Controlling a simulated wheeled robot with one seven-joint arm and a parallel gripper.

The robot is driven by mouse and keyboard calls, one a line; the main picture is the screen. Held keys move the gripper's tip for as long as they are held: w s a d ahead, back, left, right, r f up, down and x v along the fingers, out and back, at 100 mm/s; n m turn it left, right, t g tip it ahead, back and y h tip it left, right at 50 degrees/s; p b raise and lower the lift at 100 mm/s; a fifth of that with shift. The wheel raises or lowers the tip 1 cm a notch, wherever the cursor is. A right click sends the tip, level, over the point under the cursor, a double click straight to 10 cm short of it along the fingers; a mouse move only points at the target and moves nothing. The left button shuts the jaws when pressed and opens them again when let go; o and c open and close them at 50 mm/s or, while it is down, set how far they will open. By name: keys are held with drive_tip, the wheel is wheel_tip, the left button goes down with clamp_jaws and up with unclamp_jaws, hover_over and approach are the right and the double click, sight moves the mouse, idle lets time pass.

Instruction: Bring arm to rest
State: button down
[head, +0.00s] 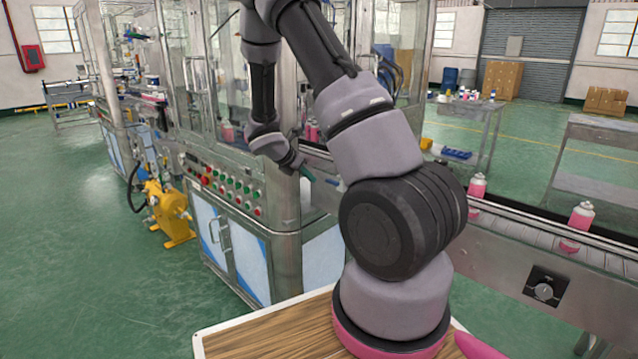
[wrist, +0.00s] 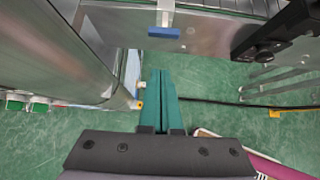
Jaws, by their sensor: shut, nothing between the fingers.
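My arm rises from its base in the lower middle of the head view and bends down at the far end. My gripper (head: 307,173) is small there, in front of the machine's right corner, beside the conveyor. In the wrist view my gripper's two teal fingers (wrist: 160,90) lie side by side, shut, with nothing between them. They point over the green floor, in the gap between the machine's rounded metal corner and the conveyor side.
The machine's button panel (head: 225,185) stands at left. A wooden board (head: 265,338) is below my arm. A yellow device (head: 168,212) stands on the floor at left. Open floor lies at far left.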

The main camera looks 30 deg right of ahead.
drive_tip(key=v, duration=0.4)
drive_tip(key=shift+s+a+r, duration=0.15)
drive_tip(key=shift+a+r, duration=0.15)
drive_tip(key=s+a+r+m+y, duration=0.2)
drive_tip(key=s+r+m+y, duration=0.2)
drive_tip(key=s+r+m, duration=0.95)
drive_tip(key=s+a+r+m+t+y, duration=0.4)
drive_tip(key=s+a+r+m+y, duration=0.2)
drive_tip(key=s+a+r+m, duration=0.4)
drive_tip(key=s+r+m, duration=0.2)
drive_tip(key=s+r, duration=0.1)
drive_tip(key=r, duration=0.1)
drive_tip(key=shift+s+m+y, duration=0.3)
drive_tip(key=shift+s+m, duration=0.05)
